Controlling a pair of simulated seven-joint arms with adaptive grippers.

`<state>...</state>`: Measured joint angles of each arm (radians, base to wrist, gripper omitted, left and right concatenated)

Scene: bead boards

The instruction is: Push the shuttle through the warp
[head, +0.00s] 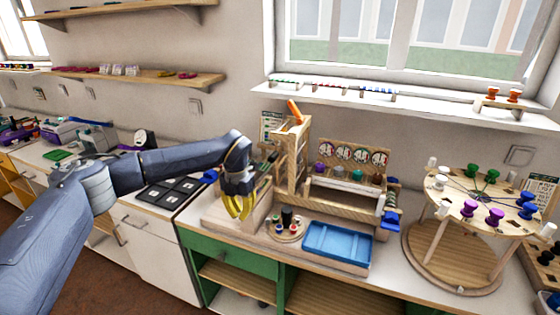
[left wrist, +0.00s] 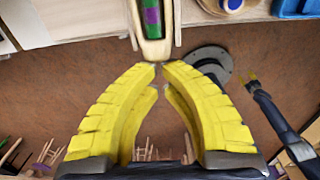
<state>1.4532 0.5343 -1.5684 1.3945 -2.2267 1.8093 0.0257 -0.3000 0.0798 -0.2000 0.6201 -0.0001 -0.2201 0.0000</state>
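The wooden shuttle (left wrist: 152,48) shows at the top of the left wrist view, with green and purple thread in its slot. Its narrow end is close to my left fingertips, and I cannot tell if they touch. My left gripper (left wrist: 161,68) has its yellow fingertips together, with nothing clear between them. In the head view the left gripper (head: 240,207) hangs at the left side of the wooden loom (head: 297,165). The shuttle cannot be made out there. The warp is hard to make out. My right gripper (left wrist: 251,79) shows small in the left wrist view, below the counter.
A blue tray (head: 337,243) lies in front of the loom, with a small round spool board (head: 286,235) beside it. A round two-tier spool stand (head: 455,255) is at the right. Black tiles (head: 150,193) lie to the left. A window sill (head: 420,108) runs behind.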

